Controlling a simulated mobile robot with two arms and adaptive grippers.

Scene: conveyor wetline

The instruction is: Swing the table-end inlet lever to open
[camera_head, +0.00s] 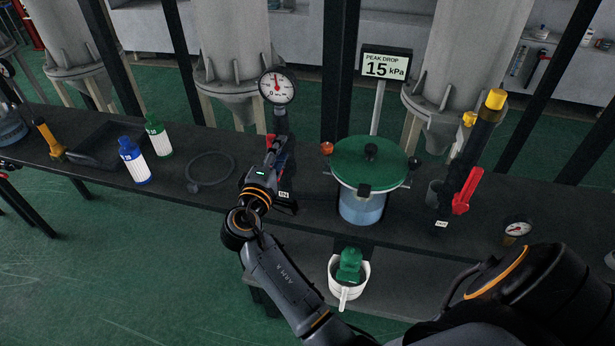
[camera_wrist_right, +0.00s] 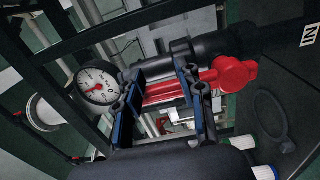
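The inlet lever is red; a small part of it shows in the head view beside the black upright pipe, mostly hidden by my right gripper (camera_head: 272,150). In the right wrist view, the red lever (camera_wrist_right: 228,76) has a rounded hub and arms running left, passing behind one finger into the gap. My right gripper (camera_wrist_right: 158,100) has its blue-padded fingers apart, close to the lever; contact cannot be told. An IN label (camera_head: 283,194) sits at the pipe's foot. A pressure gauge (camera_head: 277,87) tops the pipe. My left gripper is not in view.
A green-lidded glass vessel (camera_head: 362,206) stands right of the pipe. Another red lever (camera_head: 467,191) is on a pipe further right. A white jug (camera_head: 346,290) is below.

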